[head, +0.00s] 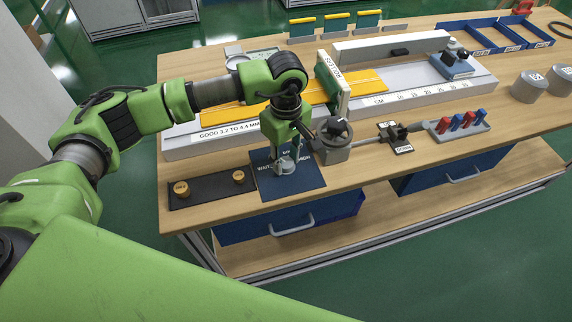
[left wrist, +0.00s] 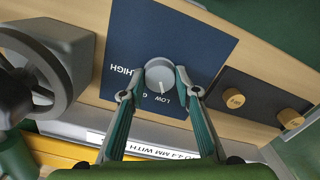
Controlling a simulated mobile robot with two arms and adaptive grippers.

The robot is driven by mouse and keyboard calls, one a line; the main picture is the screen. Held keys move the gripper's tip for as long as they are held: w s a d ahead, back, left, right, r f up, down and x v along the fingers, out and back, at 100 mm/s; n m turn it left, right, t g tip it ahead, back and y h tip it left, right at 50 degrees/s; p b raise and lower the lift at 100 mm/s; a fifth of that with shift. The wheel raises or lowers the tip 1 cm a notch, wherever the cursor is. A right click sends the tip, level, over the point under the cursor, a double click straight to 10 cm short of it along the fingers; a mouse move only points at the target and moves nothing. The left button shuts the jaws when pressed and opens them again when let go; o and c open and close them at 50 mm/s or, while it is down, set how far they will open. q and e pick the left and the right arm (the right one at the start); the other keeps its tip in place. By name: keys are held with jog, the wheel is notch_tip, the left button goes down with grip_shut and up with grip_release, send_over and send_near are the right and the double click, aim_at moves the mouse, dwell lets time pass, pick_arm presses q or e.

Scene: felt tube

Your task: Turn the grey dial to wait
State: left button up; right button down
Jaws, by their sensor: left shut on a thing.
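The grey dial (head: 286,166) sits on a dark blue panel (head: 310,182) near the table's front edge. It also shows in the left wrist view (left wrist: 159,73), with a pale line towards the bottom of that picture, near LOW. HIGH is printed to the dial's left in that view. In the head view, WAIT is printed on the panel's left side. My left gripper (head: 287,158) points down over the dial. Its two fingers (left wrist: 158,88) are closed on the dial from both sides. My right gripper is not in view.
A black plate with two brass knobs (head: 181,189) lies left of the panel. A grey unit with a black-topped wheel (head: 335,136) stands close on its right. A long grey gauge bed with a yellow strip (head: 365,82) runs behind.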

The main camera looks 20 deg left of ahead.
aim_at(286, 162)
pick_arm(q)
jog(key=n+b, duration=0.3)
jog(key=n, duration=0.1)
jog(key=shift+f+n+b, duration=0.15)
jog(key=shift+n+b, duration=1.35)
jog(key=shift+n, duration=0.8)
jog(key=shift+r, duration=0.2)
jog(key=o, duration=1.1)
notch_tip(286, 162, up, 12)
jog(key=shift+f, duration=0.1)
